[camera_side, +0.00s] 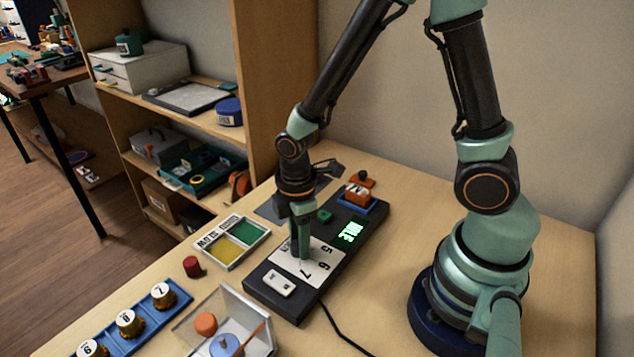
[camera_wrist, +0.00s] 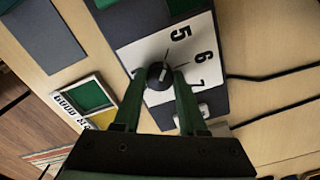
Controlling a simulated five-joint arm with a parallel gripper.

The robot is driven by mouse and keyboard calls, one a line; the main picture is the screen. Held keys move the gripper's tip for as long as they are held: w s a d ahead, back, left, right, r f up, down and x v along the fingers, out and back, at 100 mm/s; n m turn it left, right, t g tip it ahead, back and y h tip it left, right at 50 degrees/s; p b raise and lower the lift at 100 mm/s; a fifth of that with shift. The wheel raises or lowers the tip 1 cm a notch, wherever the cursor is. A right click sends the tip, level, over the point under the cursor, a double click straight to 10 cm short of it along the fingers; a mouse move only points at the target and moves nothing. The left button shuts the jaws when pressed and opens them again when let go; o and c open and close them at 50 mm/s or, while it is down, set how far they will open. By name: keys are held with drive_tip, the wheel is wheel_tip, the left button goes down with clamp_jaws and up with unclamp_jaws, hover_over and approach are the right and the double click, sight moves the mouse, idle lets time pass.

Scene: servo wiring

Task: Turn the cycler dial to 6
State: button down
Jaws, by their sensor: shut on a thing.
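The cycler (camera_side: 330,250) is a dark box on the table with a white dial plate (camera_side: 321,252) marked 5, 6 and 7, and a lit green display (camera_side: 351,232). In the wrist view, the dark round dial (camera_wrist: 158,75) sits on the plate (camera_wrist: 203,32), with short tick lines toward the numbers. My gripper (camera_wrist: 157,78) has one finger on each side of the dial and is shut on it. In the side view, my gripper (camera_side: 303,252) points down over the plate and hides the dial. I cannot tell which number the dial points to.
A tray with green and yellow sections (camera_side: 231,242) lies left of the cycler. A red cap (camera_side: 193,267), a blue rack (camera_side: 143,316) of numbered knobs and a clear box (camera_side: 228,324) stand in front of it. A black cable (camera_side: 345,338) runs off the cycler's right.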

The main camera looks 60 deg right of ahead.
drive_tip(key=m, duration=0.9)
drive_tip(key=shift+m, duration=0.3)
idle(0.3)
drive_tip(key=shift+c, duration=2.3)
unclamp_jaws()
wheel_tip(320, 180, up, 12)
drive_tip(key=shift+r, duration=0.2)
